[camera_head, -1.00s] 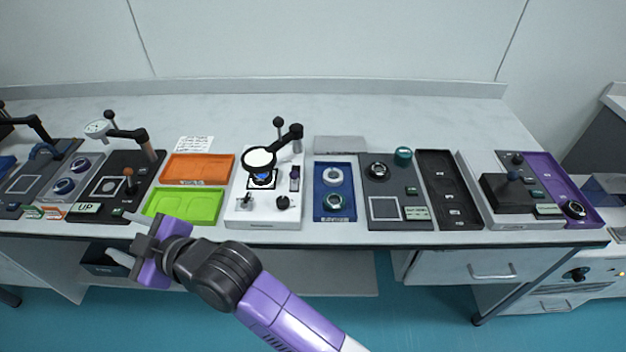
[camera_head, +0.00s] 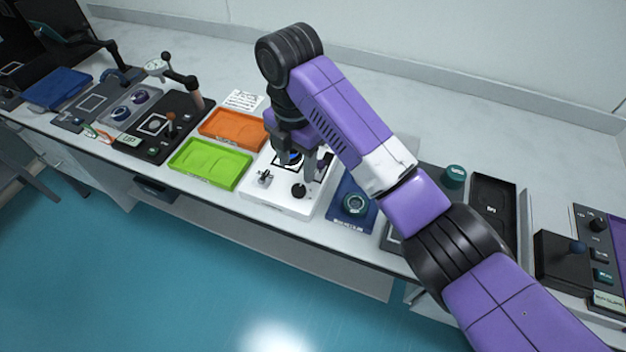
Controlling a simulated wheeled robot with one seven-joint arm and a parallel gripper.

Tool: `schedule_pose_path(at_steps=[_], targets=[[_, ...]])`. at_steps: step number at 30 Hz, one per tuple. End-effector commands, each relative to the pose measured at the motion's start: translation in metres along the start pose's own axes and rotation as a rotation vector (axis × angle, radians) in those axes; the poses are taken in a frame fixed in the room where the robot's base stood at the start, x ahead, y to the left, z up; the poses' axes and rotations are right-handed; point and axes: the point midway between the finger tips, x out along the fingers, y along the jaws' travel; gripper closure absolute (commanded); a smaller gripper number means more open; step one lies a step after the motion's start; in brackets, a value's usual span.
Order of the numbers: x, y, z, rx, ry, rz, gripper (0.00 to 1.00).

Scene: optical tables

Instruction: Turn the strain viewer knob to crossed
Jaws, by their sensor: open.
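The white-based device (camera_head: 284,204), which I take to be the strain viewer, stands in the middle of the bench row. Its dark round knob (camera_head: 300,190) shows at the front right of its base, and I cannot read its setting. A small dark fitting (camera_head: 264,177) is at the base's left front. My gripper (camera_head: 296,168) points down above the device, just behind the knob in the picture, open with nothing seen between the fingers. I cannot tell whether a finger touches the knob. My arm hides the device's viewing head and much of its back.
A green tray (camera_head: 211,180) and an orange tray (camera_head: 258,135) lie to the left. A blue tray (camera_head: 336,212) with a green-rimmed ring (camera_head: 355,203) lies close on the right. My arm crosses over the panels there. The bench's front edge is near the device.

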Motion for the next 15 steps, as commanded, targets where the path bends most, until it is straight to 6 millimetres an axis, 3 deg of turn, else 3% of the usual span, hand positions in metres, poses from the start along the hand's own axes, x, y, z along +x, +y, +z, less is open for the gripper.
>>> schedule_pose_path(at_steps=[5,15], targets=[[0.009,-0.003,0.000,-0.041,0.003,-0.011,0.48],[0.059,-0.003,0.000,-0.037,0.002,-0.009,0.48]])
